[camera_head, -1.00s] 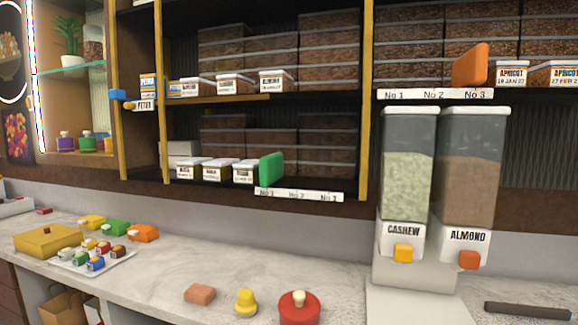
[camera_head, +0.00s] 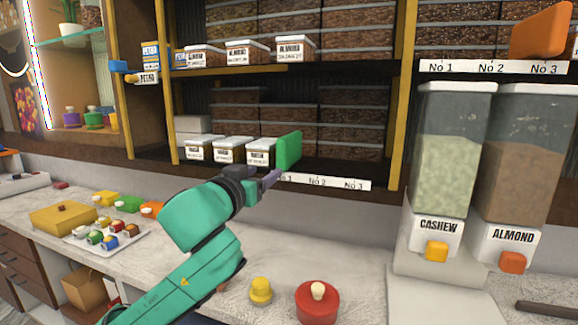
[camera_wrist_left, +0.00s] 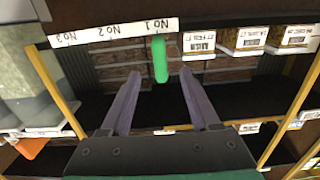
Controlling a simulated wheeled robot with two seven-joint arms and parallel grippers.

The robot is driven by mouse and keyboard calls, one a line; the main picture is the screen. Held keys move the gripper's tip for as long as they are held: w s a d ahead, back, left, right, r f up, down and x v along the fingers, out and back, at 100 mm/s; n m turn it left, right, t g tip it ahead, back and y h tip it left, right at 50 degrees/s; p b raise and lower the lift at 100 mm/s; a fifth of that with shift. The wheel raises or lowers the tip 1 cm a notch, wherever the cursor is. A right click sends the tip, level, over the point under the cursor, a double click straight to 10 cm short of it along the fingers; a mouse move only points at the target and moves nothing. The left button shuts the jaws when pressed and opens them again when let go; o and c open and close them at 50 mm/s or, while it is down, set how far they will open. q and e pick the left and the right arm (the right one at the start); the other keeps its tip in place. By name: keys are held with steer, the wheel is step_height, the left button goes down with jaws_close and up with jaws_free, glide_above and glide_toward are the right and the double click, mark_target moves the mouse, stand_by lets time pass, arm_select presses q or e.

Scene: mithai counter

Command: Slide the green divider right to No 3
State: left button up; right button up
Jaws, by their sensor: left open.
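The green divider (camera_head: 289,152) stands upright on the lower shelf near the No 1 end of the white label strip (camera_head: 334,184), just right of a row of lidded boxes. The No 2 and No 3 marks lie to its right; my gripper partly covers No 1. My left gripper (camera_head: 270,179) is open just in front of and below the divider. In the left wrist view, which is upside down, the divider (camera_wrist_left: 160,62) shows between the two spread fingertips (camera_wrist_left: 161,74). I cannot tell whether either finger touches it. My right gripper is not in view.
Lidded boxes (camera_head: 261,150) stand left of the divider; the shelf front to its right is clear up to a yellow post (camera_head: 402,120). An orange divider (camera_head: 541,32) is on the upper right shelf. Cashew and almond dispensers (camera_head: 446,150) stand on the counter at right.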

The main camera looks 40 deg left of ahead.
mark_target(276, 157)
arm_select(q)
steer(key=p+x, duration=0.2)
steer(key=x, duration=0.1)
steer(key=r+p+x, duration=0.1)
steer(key=p+x, duration=0.1)
steer(key=x, duration=0.2)
steer(key=r+p+x, duration=0.1)
steer(key=p+x, duration=0.1)
steer(key=x, duration=0.2)
steer(key=shift+w+r, duration=0.15)
steer(key=shift+w, duration=0.05)
steer(key=shift+w+a+f, duration=0.35)
steer(key=shift+a+f, duration=0.1)
steer(key=shift+f, duration=0.1)
steer(key=shift+w+a, duration=0.25)
steer(key=shift+w, duration=0.05)
steer(key=shift+w+d, duration=0.2)
steer(key=shift+w, duration=0.6)
jaws_close()
